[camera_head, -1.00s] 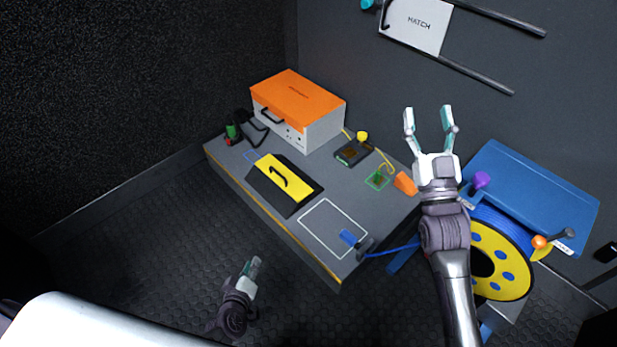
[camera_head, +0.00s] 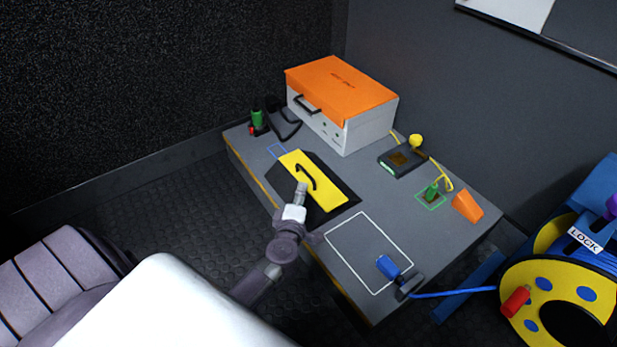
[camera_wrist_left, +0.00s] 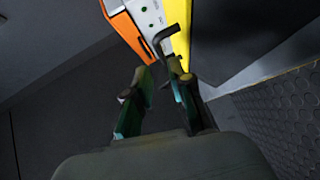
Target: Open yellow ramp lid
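The yellow ramp lid (camera_head: 326,190) lies closed and flat on its black ramp base (camera_head: 340,208), on the grey bench. A black arched handle (camera_head: 309,174) stands on the lid. My left gripper (camera_head: 301,188) is at the near end of the handle, over the lid. In the left wrist view the gripper's fingers (camera_wrist_left: 158,92) are apart, with the black handle (camera_wrist_left: 172,36) just beyond the tips and close to the right finger. The yellow lid (camera_wrist_left: 207,30) shows at the top there. I cannot tell whether a finger touches the handle. My right gripper is out of view.
An orange-lidded white case (camera_head: 340,105) stands behind the ramp on the bench (camera_head: 300,232). A black box (camera_head: 402,160), an orange wedge (camera_head: 467,206) and a blue connector (camera_head: 388,267) are to the right. A yellow and blue cable reel (camera_head: 540,300) stands at the lower right.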

